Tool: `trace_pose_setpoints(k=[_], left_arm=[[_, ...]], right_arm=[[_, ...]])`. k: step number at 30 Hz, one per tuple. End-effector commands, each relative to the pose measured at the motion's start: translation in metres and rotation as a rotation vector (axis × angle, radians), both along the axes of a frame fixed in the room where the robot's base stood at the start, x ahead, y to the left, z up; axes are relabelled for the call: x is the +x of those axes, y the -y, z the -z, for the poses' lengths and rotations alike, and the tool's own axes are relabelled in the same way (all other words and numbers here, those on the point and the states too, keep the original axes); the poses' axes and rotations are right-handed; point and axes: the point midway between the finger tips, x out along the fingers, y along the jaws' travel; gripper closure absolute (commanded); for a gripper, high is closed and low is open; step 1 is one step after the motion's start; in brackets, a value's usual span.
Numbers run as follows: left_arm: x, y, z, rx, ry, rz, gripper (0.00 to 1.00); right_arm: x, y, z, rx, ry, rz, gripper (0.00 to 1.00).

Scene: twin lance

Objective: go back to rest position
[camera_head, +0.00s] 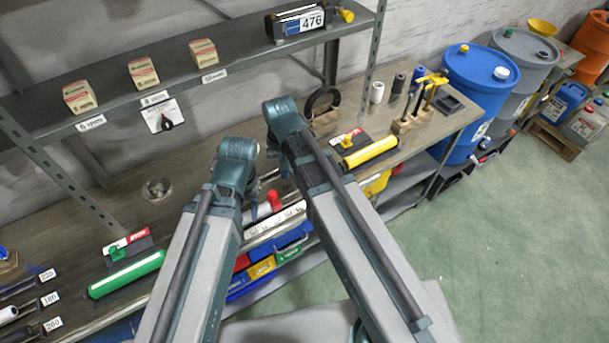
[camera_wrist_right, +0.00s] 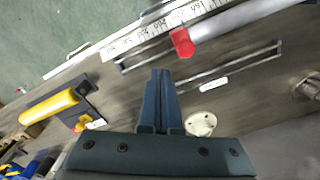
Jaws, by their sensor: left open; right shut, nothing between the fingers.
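My two arms rise from the bottom of the head view and fold down over the workbench (camera_head: 125,215). The small visible part of my left gripper (camera_head: 253,210) is beside the red-ended white tube; most of it is hidden behind my left arm. It is open, and I see nothing held in it. My right gripper is mostly hidden behind its arm in the head view. In the right wrist view my right gripper (camera_wrist_right: 160,73) is shut and empty, its fingers pointing over the bench, short of the red end (camera_wrist_right: 183,42) of a tube.
A green tube (camera_head: 127,274) lies at the bench's left and a yellow tube (camera_head: 370,151) at its right. A shelf with small boxes (camera_head: 143,73) overhangs the back. Blue drum (camera_head: 476,90) and grey drum (camera_head: 522,65) stand right. The green floor (camera_head: 500,230) is clear.

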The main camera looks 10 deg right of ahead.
Motion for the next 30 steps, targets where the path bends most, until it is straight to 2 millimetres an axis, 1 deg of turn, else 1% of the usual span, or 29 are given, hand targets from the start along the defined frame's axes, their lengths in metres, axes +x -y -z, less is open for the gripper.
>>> trace_pose_setpoints(k=[1,15,17,20,21,24,27,30], left_arm=[[0.000,0.000,-0.006,0.000,0.000,-0.001,0.50],[0.000,0.000,-0.004,0.000,0.000,-0.001,0.50],[0.000,0.000,-0.002,0.000,0.000,-0.001,0.50],[0.000,0.000,0.016,0.000,0.000,0.000,0.50],[0.000,0.000,0.025,0.000,0.000,0.000,0.50],[0.000,0.000,0.043,0.000,0.000,0.001,0.50],[0.000,0.000,0.054,0.000,0.000,0.002,0.50],[0.000,0.000,0.056,0.001,0.000,0.002,0.50]], right_arm=[[0.000,0.000,-0.006,0.000,0.000,0.000,1.00],[0.000,0.000,-0.004,0.000,0.000,0.000,1.00],[-0.003,0.000,-0.002,-0.002,0.000,-0.007,1.00],[-0.028,-0.002,0.016,-0.020,-0.009,-0.101,1.00],[-0.043,-0.002,0.025,-0.032,-0.013,-0.162,1.00],[-0.076,-0.003,0.043,-0.064,-0.029,-0.320,1.00],[-0.098,-0.002,0.053,-0.087,-0.042,-0.438,1.00],[-0.107,-0.001,0.055,-0.100,-0.050,-0.499,1.00]])
